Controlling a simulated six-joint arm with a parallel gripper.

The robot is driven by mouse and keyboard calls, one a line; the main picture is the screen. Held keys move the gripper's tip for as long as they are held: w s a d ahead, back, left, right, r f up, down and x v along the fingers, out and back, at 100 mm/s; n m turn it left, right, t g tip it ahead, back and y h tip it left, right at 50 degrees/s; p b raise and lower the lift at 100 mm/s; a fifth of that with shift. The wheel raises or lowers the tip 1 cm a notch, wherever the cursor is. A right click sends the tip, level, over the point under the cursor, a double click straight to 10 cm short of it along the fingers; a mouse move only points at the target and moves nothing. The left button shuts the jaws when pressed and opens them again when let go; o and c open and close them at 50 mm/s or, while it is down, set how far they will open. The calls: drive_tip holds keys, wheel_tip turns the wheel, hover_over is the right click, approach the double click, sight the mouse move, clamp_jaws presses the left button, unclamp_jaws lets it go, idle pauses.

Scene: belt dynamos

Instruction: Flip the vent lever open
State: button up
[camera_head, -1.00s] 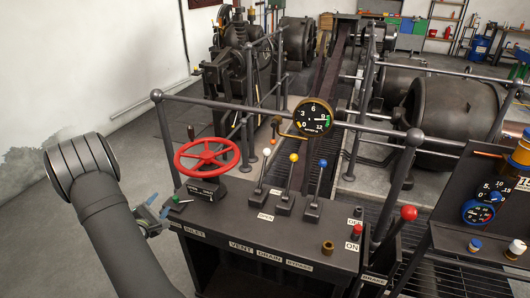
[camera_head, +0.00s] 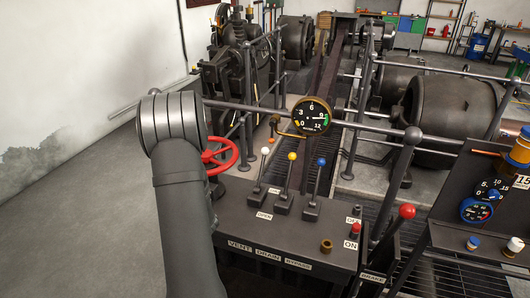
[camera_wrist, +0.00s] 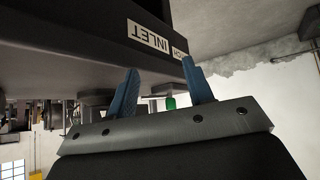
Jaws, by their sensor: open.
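The vent lever, taken as the white-knobbed lever (camera_head: 261,170), stands on the console at the left of a row of three, nearest the VENT label (camera_head: 239,245). It leans slightly with its knob up and away. A small OPEN plate (camera_head: 264,216) is at its near side. My gripper's blue fingers (camera_wrist: 159,68) are apart with nothing between their tips, near the console edge with the INLET label (camera_wrist: 150,36), which shows upside down. In the head view my arm hides the gripper. A small green knob (camera_wrist: 170,102) shows beyond the fingers.
The yellow-knobbed lever (camera_head: 288,180) and blue-knobbed lever (camera_head: 316,180) stand right of the white one. A red handwheel (camera_head: 228,155) is partly behind my arm. A rail and gauge (camera_head: 311,116) cross behind the levers. A red-knobbed lever (camera_head: 407,212) stands at the right.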

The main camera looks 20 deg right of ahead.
drive_tip(key=w+d+r+m+t+h, duration=0.3)
drive_tip(key=d+r+m+t, duration=0.3)
drive_tip(key=d+r, duration=0.35)
drive_tip(key=m+t+h, duration=0.1)
drive_tip(key=m+h, duration=0.5)
drive_tip(key=h, duration=0.3)
approach(264, 154)
drive_tip(key=x, duration=1.1)
drive_tip(key=shift+w+d+r, duration=0.1)
drive_tip(key=shift+w+d, duration=0.15)
clamp_jaws()
